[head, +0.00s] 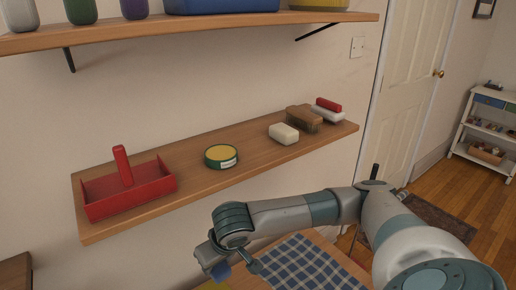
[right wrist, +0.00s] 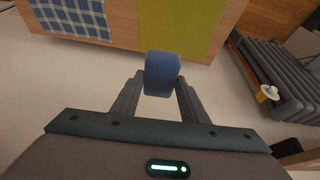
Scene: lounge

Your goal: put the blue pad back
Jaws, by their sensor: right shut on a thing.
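The blue pad (right wrist: 162,74) is between the fingers of my right gripper (right wrist: 161,84), which is shut on it. In the head view my right gripper (head: 233,268) is low in the middle, below the lower shelf (head: 207,187) and in front of it. Only a small part of the blue pad (head: 220,273) shows there, the rest being hidden by the gripper. My left gripper is not in view.
The lower shelf holds a red caddy (head: 140,190), a green tin (head: 221,157), a white bar (head: 284,134), a brown brush (head: 304,118) and a red-and-white item (head: 328,109). An upper shelf (head: 200,33) overhangs. A checked cloth (head: 310,265) lies on the table below.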

